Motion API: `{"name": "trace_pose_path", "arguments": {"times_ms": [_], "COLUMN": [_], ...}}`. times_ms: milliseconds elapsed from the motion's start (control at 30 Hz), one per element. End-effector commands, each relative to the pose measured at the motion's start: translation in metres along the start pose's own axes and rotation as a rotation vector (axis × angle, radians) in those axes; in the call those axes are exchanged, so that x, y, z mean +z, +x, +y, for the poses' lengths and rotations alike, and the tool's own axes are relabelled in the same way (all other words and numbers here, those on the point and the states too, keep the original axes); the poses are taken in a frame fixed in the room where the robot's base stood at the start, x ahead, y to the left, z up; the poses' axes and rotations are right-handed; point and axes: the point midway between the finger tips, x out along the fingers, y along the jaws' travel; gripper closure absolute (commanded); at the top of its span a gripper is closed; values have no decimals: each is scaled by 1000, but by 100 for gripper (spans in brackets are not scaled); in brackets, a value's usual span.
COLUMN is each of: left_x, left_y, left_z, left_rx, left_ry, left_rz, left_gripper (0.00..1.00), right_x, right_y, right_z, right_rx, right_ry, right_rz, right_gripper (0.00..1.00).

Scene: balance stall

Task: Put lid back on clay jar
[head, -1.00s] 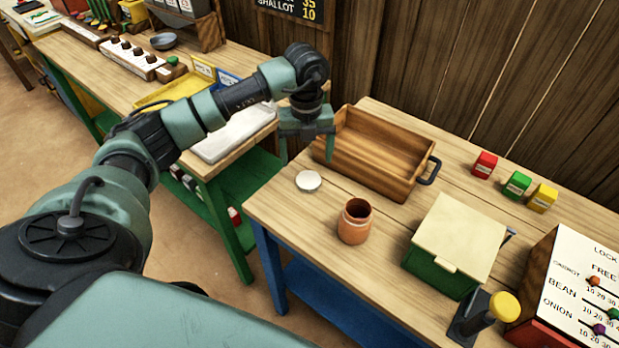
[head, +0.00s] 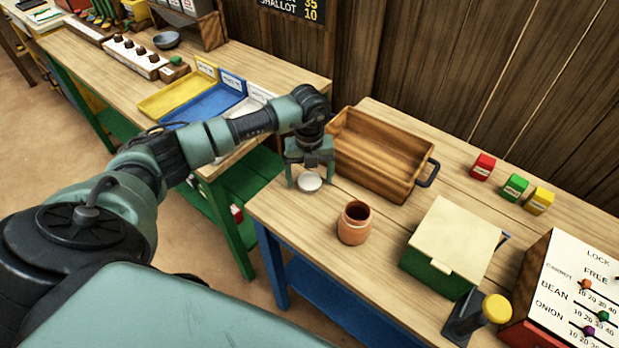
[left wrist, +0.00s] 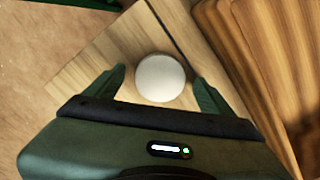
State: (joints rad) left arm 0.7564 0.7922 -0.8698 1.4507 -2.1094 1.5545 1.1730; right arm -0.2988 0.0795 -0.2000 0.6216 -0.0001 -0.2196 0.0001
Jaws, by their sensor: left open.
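The clay jar (head: 354,224) stands upright and open on the wooden table, its dark inside showing. A round white lid (head: 309,182) lies on the table to the left of the jar, near the table's left edge. My left gripper (head: 309,179) points down over the lid and is open. In the left wrist view the lid (left wrist: 160,78) sits between the two spread green fingers (left wrist: 158,85), with gaps on both sides. I cannot tell whether the fingertips touch the table. My right gripper is not in view.
A wooden crate (head: 415,180) stands just behind and right of the gripper. A green box with a cream top (head: 458,240) is right of the jar. Red, green and yellow blocks (head: 514,187) lie at the back. The table between lid and jar is clear.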

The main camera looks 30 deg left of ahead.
Motion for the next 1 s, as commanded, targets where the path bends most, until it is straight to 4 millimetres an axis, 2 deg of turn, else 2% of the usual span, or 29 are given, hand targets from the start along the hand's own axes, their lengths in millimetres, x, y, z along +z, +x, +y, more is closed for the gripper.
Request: {"name": "trace_pose_path", "arguments": {"times_ms": [333,367,567,600,867,1000], "left_x": [0,0,0,0,0,1], "left_y": [2,2,2,2,0,-8], "left_z": [0,0,0,0,0,-1], "left_rx": [-1,-1,-1,-1,-2,-4], "left_ry": [1,1,1,1,1,1], "left_rz": [-1,0,-1,-1,-1,-3], "left_gripper": [16,22,78,80,80,80], "right_x": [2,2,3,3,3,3], "right_y": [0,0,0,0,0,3], "right_z": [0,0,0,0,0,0], "right_rx": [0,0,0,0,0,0], "right_ry": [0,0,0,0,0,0], "right_rz": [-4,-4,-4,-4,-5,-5], "right_gripper": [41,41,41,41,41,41]}}
